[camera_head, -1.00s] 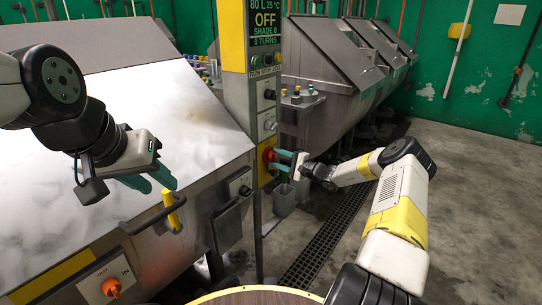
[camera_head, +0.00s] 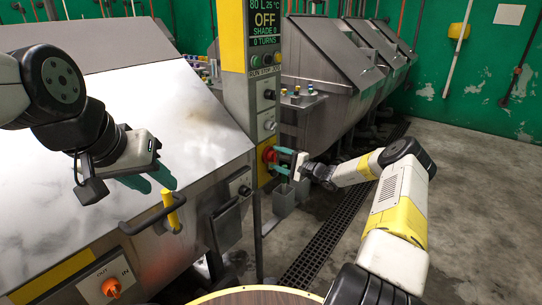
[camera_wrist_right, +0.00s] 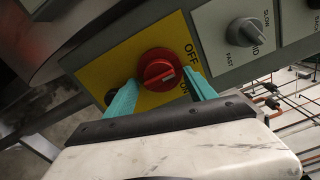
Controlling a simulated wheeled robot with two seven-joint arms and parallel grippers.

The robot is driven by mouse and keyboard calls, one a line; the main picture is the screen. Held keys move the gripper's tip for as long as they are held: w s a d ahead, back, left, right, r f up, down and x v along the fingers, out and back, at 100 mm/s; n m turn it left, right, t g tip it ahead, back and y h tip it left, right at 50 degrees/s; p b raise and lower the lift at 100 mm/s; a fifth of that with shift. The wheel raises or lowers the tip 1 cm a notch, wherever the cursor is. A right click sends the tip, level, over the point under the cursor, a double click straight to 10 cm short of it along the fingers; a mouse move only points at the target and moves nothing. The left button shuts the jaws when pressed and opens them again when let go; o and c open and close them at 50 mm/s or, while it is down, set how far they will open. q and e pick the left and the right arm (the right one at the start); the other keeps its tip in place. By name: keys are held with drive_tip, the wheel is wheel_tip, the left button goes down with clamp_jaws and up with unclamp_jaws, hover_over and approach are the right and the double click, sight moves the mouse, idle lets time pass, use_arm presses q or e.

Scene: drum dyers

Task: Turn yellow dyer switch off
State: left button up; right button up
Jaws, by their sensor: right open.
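The dyer switch is a round red knob (camera_wrist_right: 160,72) on a yellow plate (camera_wrist_right: 118,62) marked OFF and ON. Its white mark points right, towards the side with the labels; I cannot tell which label it meets. In the head view the red knob (camera_head: 268,153) is low on the dyer's post. My right gripper (camera_head: 280,160) is open at the knob, with one teal finger on each side in the right wrist view (camera_wrist_right: 160,84). I cannot tell whether they touch it. My left gripper (camera_head: 150,182) is open and empty above the front machine's sloping lid.
The post's display (camera_head: 265,20) reads OFF. A grey SLOW/FAST knob (camera_wrist_right: 250,32) is beside the switch plate. A yellow handle (camera_head: 171,210) stands below my left gripper. Other steel machines (camera_head: 325,70) line the back, with open floor at right.

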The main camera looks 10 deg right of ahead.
drive_tip(key=v, duration=0.7)
drive_tip(key=shift+s+d, duration=0.3)
